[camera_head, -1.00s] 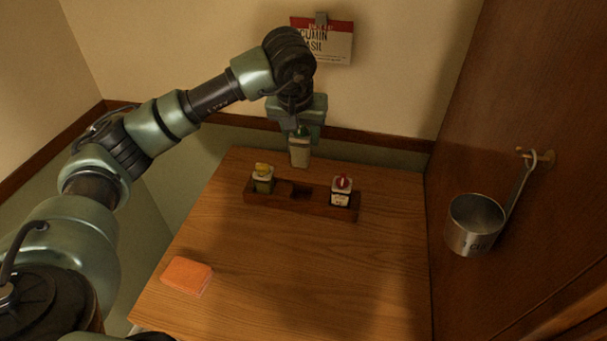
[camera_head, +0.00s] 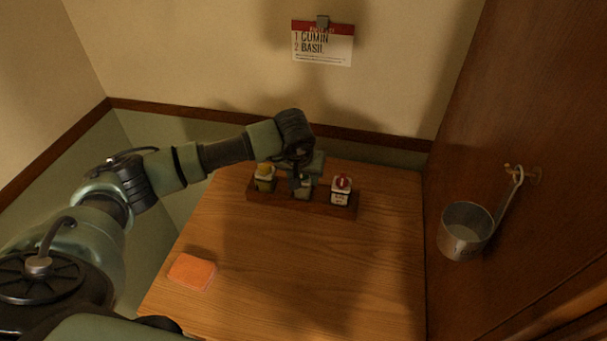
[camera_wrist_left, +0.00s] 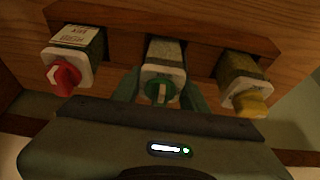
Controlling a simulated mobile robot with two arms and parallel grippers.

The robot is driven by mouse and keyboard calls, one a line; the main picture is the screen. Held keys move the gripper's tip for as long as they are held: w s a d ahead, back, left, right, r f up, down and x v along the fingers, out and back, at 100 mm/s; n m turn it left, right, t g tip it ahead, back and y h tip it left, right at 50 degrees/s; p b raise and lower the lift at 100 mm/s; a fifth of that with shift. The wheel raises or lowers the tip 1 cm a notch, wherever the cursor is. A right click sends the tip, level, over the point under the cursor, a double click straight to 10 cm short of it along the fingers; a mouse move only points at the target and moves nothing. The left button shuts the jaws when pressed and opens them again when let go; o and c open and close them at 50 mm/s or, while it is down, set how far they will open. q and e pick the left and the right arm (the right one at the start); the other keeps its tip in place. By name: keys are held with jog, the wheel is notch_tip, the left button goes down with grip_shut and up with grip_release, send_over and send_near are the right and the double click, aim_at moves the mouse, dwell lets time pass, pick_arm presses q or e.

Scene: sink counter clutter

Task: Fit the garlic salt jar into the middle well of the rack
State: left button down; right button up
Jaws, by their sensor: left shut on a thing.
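My left gripper (camera_head: 302,184) is shut on the garlic salt jar (camera_head: 304,193), which stands at the middle well of the wooden rack (camera_head: 327,209). In the left wrist view the jar (camera_wrist_left: 161,84) has a green cap and pale contents, with a finger on each side. A jar with a red cap (camera_head: 341,189) stands in the rack's right well and one with a yellow cap (camera_head: 264,178) in its left well. The gripper partly hides the held jar, and I cannot tell whether it is fully seated. My right gripper is not in view.
An orange sponge (camera_head: 191,271) lies at the table's front left. A metal measuring cup (camera_head: 467,231) hangs on the right wooden panel. A card (camera_head: 322,44) reading cumin and basil hangs on the back wall. The front and right of the table (camera_head: 290,270) are clear.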

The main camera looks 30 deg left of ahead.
pick_arm(q)
jog(key=shift+f, duration=0.15)
jog(key=c, duration=0.8)
grip_release()
jog(key=shift+o, duration=0.2)
jog(key=shift+r, duration=0.25)
jog(key=shift+s+r, duration=0.1)
jog(key=shift+r, duration=0.15)
jog(key=b+v, duration=0.4)
jog(key=v, duration=0.7)
jog(key=shift+r, duration=0.2)
